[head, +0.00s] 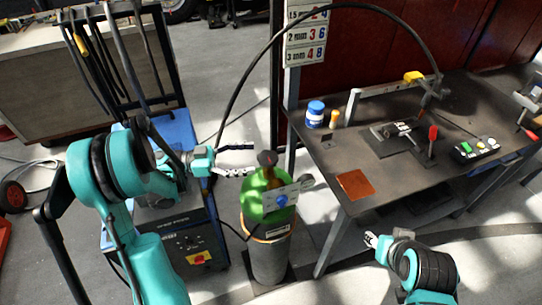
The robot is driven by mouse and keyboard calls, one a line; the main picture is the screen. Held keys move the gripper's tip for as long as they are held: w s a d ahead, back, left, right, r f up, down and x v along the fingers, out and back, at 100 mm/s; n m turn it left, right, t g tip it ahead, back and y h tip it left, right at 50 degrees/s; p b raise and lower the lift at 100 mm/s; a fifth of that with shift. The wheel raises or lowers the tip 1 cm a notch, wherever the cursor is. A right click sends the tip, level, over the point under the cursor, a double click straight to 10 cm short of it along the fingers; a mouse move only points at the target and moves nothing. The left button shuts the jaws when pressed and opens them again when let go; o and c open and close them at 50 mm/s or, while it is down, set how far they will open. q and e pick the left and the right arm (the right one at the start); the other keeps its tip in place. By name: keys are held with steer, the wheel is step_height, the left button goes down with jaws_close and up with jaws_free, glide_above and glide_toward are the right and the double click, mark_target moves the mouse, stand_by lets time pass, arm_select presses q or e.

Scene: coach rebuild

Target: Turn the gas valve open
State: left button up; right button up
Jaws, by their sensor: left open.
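A gas cylinder (270,257) with a green top and grey body stands upright at the middle. A dark round valve knob (267,158) sits on its top. Below the knob is a pale plate with a blue round knob (281,201) and a gauge (306,182) at its right. My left gripper (253,160) is open, its fingers pointing right, just left of the dark knob. I cannot tell whether a finger touches it. My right gripper (371,240) is low at the right, away from the cylinder; its finger opening is unclear.
A blue-and-black welding machine (197,240) stands left of the cylinder. A dark workbench (385,185) with a blue-lidded jar (315,114), clamp tools and a control box (474,149) stands at the right. A black hose (257,57) arches over the cylinder.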

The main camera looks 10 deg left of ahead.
mark_target(267, 156)
arm_select(q)
steer(key=b+x, duration=0.1)
steer(key=x, duration=0.5)
steer(key=shift+d, duration=0.1)
steer(key=c, duration=1.2)
